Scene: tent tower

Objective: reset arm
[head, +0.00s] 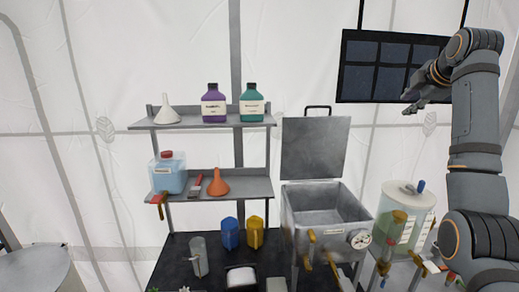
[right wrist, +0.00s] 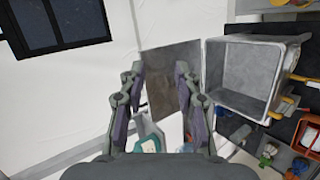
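My right arm rises at the right of the head view and bends back at the top. My right gripper (head: 416,100) hangs in the air in front of the dark panel, above and right of the metal box. In the right wrist view my right gripper (right wrist: 158,85) has its two fingers well apart with nothing between them. My left arm and left gripper do not show in either view.
A metal box (head: 327,222) with its lid (head: 314,148) raised stands on the dark table. Shelves (head: 150,125) at left hold a purple bottle (head: 213,104), a teal bottle (head: 252,104) and funnels. A clear drum (head: 399,203) stands right of the box. A dark panel (head: 356,85) hangs behind my gripper.

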